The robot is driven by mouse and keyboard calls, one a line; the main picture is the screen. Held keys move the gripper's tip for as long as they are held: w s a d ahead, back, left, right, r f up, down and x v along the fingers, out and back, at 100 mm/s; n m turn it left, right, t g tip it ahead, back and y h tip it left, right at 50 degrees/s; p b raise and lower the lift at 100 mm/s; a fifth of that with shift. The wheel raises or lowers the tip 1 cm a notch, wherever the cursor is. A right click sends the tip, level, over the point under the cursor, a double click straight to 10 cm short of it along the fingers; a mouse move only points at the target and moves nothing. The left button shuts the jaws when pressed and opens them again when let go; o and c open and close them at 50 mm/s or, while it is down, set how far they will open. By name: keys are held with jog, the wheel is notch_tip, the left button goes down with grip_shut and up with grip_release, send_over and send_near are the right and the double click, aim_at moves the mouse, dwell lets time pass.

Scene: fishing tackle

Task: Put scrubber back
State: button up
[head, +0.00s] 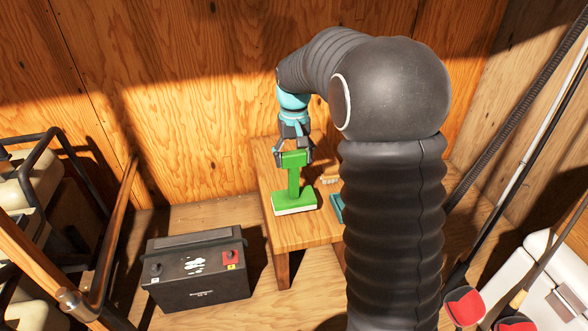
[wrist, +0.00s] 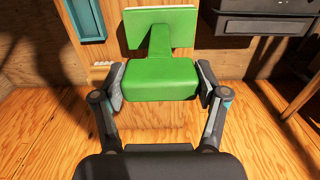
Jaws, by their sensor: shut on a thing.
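The scrubber (head: 294,189) is green with a pale underside and an upright handle. My gripper (head: 293,157) is shut on the top of its handle from above. In the wrist view the scrubber (wrist: 160,78) sits between the two fingers of my gripper (wrist: 161,82), with its wide base beyond. The base is over the small wooden table (head: 305,232), near its left side. I cannot tell whether the underside touches the table top.
A teal thing (head: 336,207) lies on the table to the right of the scrubber, partly hidden by my arm; it also shows in the wrist view (wrist: 86,19). A black battery (head: 197,272) stands on the floor left of the table. Rods with red ends (head: 464,306) lean at the right.

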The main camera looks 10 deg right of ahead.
aim_at(294, 180)
jog(key=shift+f+b, duration=0.35)
jog(key=shift+f, duration=1.65)
jog(key=o, duration=1.2)
